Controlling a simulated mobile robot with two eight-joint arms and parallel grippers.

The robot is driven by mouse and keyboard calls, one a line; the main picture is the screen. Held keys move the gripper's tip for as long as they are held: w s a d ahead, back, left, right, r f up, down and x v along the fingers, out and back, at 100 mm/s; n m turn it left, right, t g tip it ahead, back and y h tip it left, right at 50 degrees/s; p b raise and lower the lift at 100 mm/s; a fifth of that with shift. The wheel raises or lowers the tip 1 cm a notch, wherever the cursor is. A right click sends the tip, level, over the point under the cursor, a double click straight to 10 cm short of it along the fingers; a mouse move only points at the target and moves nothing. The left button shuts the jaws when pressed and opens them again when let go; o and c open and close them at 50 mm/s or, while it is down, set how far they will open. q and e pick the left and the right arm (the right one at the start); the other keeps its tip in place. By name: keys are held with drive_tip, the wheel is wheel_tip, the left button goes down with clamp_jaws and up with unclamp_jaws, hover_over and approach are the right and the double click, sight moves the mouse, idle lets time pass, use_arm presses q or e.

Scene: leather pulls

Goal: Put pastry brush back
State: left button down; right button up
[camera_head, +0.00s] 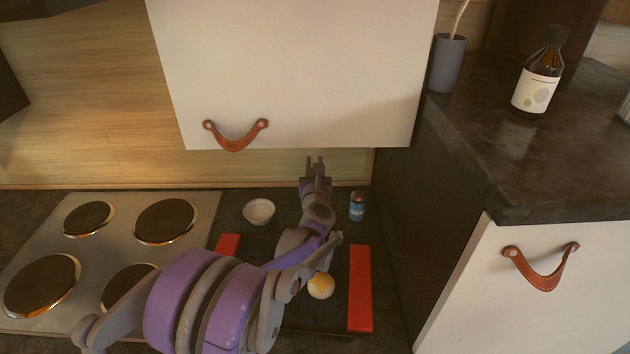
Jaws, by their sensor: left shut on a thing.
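My left gripper (316,165) is in the middle of the view, below the lower edge of a white cabinet front (300,70). Its two fingers point up the picture, away from me. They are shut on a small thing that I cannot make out. I cannot pick out a pastry brush with certainty. A grey cup (447,65) on the dark counter at the upper right holds a pale thin stick (459,18), whose top is cut off by the frame. My right gripper is not in view.
Near my left arm are a white bowl (259,212), a blue can (357,207), a yellow-and-white round thing (321,286) and red bars (360,290). A hob (75,255) lies left. A labelled bottle (540,75) stands on the raised counter (470,120). Leather pulls (541,278) jut out.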

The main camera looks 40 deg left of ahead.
use_arm(q)
wheel_tip(320, 180, down, 6)
drive_tip(key=shift+w+r, duration=0.1)
idle(0.4)
drive_tip(key=shift+f+b, duration=0.25)
drive_tip(key=shift+b, duration=0.05)
drive_tip(key=c, duration=0.7)
unclamp_jaws()
drive_tip(key=shift+r, duration=0.15)
